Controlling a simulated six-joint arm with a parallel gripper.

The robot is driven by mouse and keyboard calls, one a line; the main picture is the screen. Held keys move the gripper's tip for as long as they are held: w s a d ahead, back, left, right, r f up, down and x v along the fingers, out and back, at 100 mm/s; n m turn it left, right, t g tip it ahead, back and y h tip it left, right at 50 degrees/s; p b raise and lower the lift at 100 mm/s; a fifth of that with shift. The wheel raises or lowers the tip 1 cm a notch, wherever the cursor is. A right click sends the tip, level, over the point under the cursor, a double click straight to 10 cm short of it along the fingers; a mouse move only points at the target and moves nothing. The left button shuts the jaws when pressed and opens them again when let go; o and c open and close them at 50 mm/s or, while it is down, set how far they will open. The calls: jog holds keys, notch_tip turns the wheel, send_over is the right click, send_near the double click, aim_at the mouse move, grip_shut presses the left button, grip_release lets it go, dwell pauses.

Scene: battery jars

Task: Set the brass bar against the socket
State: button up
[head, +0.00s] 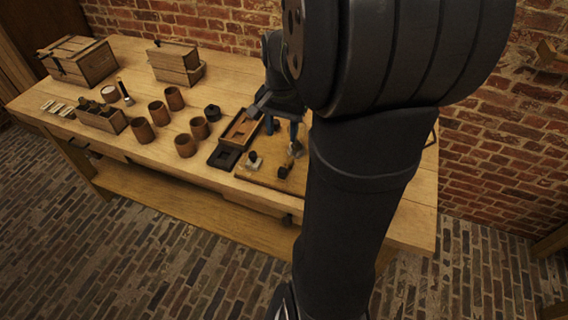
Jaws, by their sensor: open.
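My gripper (281,127) is at the right part of the bench, low over a wooden board (262,178). Its fingers are apart, and I see nothing held between them. Small fittings stand on the board: a pale piece with a dark knob (253,162), a dark piece (285,172) and a greyish piece (295,148) close below the gripper. I cannot tell which of them, if any, is the socket. I cannot make out the brass bar; my arm hides the board's right side.
Left of the board are a wooden tray (231,137), a black tray (217,162), a black pot (212,113) and several brown jars (186,146). Wooden boxes (78,62) stand at the back. A divided crate (101,121) stands left.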

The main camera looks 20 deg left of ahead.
aim_at(282, 169)
notch_tip(282, 169, down, 15)
dwell(0.3)
